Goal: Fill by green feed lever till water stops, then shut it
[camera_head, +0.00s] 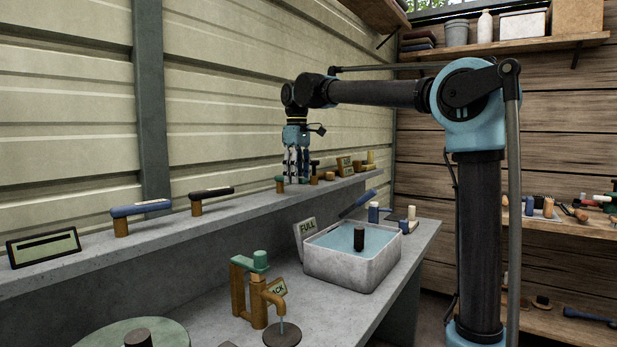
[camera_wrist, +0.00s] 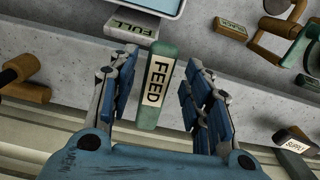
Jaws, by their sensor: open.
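A green lever lettered FEED (camera_wrist: 150,112) lies between the fingers of my gripper (camera_wrist: 157,82) in the wrist view. The fingers are apart on either side of it, and I see no contact.
A brass tap with a green handle (camera_head: 256,262) stands left of the tank, a thin stream under its spout. The ledge (camera_head: 75,268) also bears a blue handle (camera_head: 140,208), a black handle (camera_head: 212,193) and several small levers near my gripper.

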